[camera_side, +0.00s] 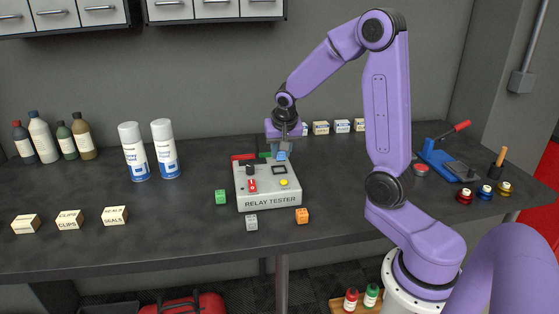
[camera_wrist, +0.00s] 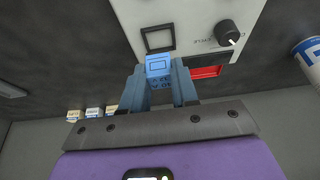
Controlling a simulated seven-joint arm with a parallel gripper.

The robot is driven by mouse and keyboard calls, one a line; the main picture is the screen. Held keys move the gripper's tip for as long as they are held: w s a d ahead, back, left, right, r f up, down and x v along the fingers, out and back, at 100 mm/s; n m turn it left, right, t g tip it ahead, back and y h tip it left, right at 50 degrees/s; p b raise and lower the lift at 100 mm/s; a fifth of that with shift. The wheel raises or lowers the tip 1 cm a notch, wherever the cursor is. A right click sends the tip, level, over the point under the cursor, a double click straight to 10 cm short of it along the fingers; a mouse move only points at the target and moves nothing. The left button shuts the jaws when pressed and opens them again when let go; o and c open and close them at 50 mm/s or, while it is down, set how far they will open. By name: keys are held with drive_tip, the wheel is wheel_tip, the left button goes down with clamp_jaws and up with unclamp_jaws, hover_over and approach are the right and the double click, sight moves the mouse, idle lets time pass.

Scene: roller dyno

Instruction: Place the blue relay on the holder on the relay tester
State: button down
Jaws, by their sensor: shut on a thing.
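The grey relay tester (camera_side: 268,203) stands on the dark bench, with a black square holder frame (camera_side: 279,170) on its top. The holder also shows in the wrist view (camera_wrist: 158,38), where I see no relay in it. My gripper (camera_side: 283,148) is above the back right part of the tester, pointing down. It is shut on the blue relay (camera_wrist: 159,66), which sits between the fingertips close to the holder's edge in the wrist view. In the side view the relay (camera_side: 283,156) is partly hidden by the fingers; its exact height over the tester is hard to tell.
Green (camera_side: 220,197), white (camera_side: 251,222) and orange (camera_side: 302,215) relays lie around the tester's front. The tester top has a black knob (camera_side: 250,169), a red switch (camera_side: 252,185) and a yellow button (camera_side: 283,182). Two spray cans (camera_side: 165,150) stand left; small boxes (camera_side: 321,128) are behind.

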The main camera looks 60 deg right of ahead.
sight(280, 159)
drive_tip(key=shift+w+d+f, duration=0.15)
drive_tip(key=shift+w+f, duration=0.2)
drive_tip(key=shift+f, duration=1.6)
drive_tip(key=shift+f, duration=0.25)
